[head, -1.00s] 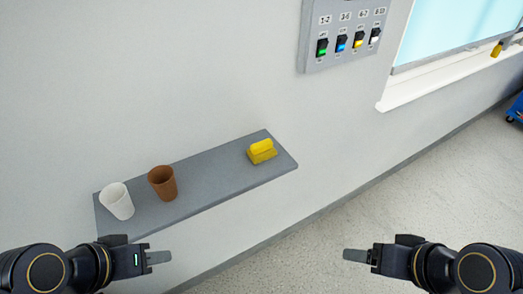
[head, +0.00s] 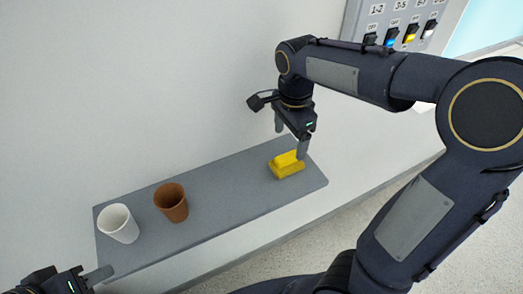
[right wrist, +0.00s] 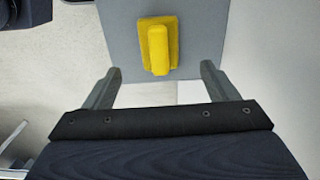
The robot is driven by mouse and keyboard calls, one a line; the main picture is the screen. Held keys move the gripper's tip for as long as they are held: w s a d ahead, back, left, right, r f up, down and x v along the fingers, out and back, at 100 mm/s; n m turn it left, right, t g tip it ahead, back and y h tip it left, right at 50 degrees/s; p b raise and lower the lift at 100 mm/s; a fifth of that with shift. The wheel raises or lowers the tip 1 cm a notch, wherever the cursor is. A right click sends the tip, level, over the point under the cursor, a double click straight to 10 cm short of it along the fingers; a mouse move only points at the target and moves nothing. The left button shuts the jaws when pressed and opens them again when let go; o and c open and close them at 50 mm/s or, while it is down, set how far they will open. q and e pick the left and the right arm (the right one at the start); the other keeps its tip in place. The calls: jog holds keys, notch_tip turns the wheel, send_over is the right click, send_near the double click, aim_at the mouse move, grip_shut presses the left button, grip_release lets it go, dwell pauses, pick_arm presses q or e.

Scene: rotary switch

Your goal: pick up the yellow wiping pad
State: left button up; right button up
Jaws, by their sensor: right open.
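The yellow wiping pad (head: 286,165) lies on the right part of the grey wall shelf (head: 232,197), with its raised handle on top. It also shows in the right wrist view (right wrist: 158,45), ahead of and between the fingers. My right gripper (head: 290,138) is open and empty, pointing down just above the pad. In the right wrist view the right gripper (right wrist: 160,85) has its two fingers wide apart. My left gripper (head: 95,278) is at the bottom left, below the shelf's left end, partly cut off; its opening is unclear.
A brown cup (head: 172,202) and a white cup (head: 118,223) stand on the shelf's left half. A switch panel (head: 408,22) is on the wall at the upper right, partly behind my right arm. The shelf between the brown cup and the pad is clear.

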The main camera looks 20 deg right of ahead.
aim_at(288, 155)
jog(key=shift+f, duration=0.45)
notch_tip(288, 155, down, 7)
jog(key=shift+r+p, duration=0.15)
jog(key=shift+p, duration=0.15)
jog(key=c, duration=1.1)
jog(key=shift+r, duration=0.1)
jog(key=shift+r, duration=0.55)
jog(key=r, duration=0.2)
jog(key=shift+s+a+r, duration=0.15)
jog(key=shift+s+r, duration=0.1)
jog(key=shift+r, duration=0.05)
jog(key=s+a+r, duration=0.2)
jog(key=s+r, duration=0.1)
jog(key=s, duration=0.1)
jog(key=s+a+r+b, duration=0.1)
jog(key=s+r, duration=0.2)
jog(key=s, duration=0.1)
jog(key=s+a+r, duration=0.2)
jog(key=s+r, duration=0.1)
jog(key=s, duration=0.1)
jog(key=shift+s+a+r+b, duration=0.1)
jog(key=shift+s+a+b, duration=0.05)
jog(key=shift+a+b, duration=0.2)
